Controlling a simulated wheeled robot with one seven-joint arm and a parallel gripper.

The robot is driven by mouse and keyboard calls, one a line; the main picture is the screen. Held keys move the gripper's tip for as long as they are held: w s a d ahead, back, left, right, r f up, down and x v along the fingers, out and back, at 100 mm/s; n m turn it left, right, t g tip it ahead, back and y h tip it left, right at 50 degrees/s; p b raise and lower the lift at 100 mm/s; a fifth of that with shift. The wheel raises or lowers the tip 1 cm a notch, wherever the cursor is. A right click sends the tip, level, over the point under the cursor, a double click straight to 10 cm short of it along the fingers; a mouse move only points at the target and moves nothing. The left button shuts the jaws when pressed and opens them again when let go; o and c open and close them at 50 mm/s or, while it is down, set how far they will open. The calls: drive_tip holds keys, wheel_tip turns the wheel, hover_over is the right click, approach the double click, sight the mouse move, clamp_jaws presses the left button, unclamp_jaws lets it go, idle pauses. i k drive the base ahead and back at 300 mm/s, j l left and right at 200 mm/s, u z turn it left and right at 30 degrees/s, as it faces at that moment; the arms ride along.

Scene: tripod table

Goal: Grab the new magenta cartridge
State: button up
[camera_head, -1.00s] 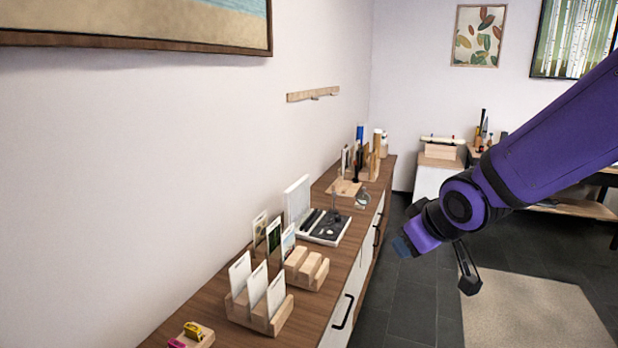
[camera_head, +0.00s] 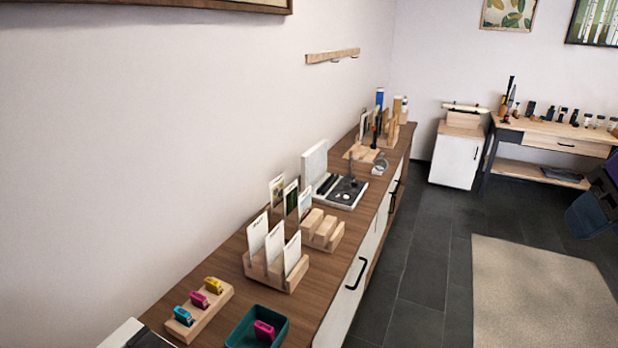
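Two magenta cartridges show on the long wooden sideboard. One magenta cartridge (camera_head: 199,299) stands in a wooden holder (camera_head: 208,315), between a cyan cartridge (camera_head: 182,316) and a yellow cartridge (camera_head: 213,285). The other magenta cartridge (camera_head: 264,331) lies in a dark teal tray (camera_head: 243,322) to the right of the holder. No marking tells me which one is new. Part of my gripper (camera_head: 590,212) shows at the right edge, cut off by the frame, far from the cartridges and over the floor. Its fingertips are not clear.
The sideboard (camera_head: 318,277) runs along the left wall. Wooden card holders (camera_head: 274,274) stand beyond the cartridges. A pale device (camera_head: 122,333) is cut off at the bottom left. Open floor and a beige rug (camera_head: 540,290) lie to the right.

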sight(200, 300)
drive_tip(key=u, duration=1.35)
